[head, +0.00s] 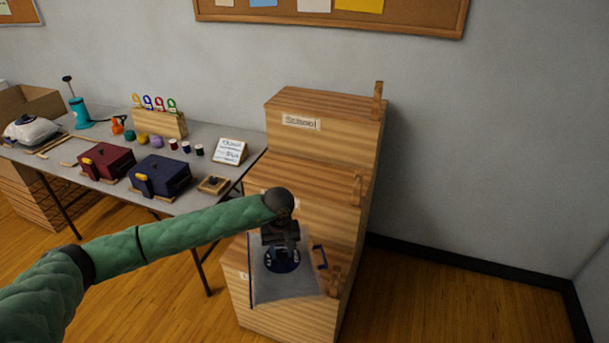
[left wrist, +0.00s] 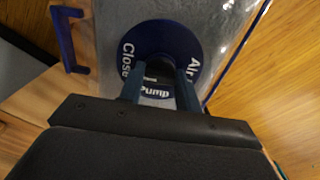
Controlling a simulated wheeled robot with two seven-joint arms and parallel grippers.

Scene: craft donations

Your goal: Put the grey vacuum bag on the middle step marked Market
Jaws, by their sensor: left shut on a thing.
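The grey vacuum bag (head: 298,282) is a flat, translucent grey sheet with a dark blue edge strip and a round dark blue valve. It lies over the lowest step of the wooden stand; I cannot tell whether it touches. My left gripper (head: 281,252) is shut on the bag at its valve. In the left wrist view the fingers (left wrist: 160,88) straddle the valve disc (left wrist: 160,50), marked "Pump" and "Close". The middle step (head: 295,172) sits below the top step, labelled School (head: 301,123). No Market label shows; my arm covers part of the middle step's front. My right gripper is not in view.
A small blue handle-shaped piece (head: 320,257) is at the bag's right side. Wooden posts (head: 357,188) stand on the right edges of the steps. The middle step's top looks bare. Left, a grey table (head: 215,178) holds two boxes, spools and a sign.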

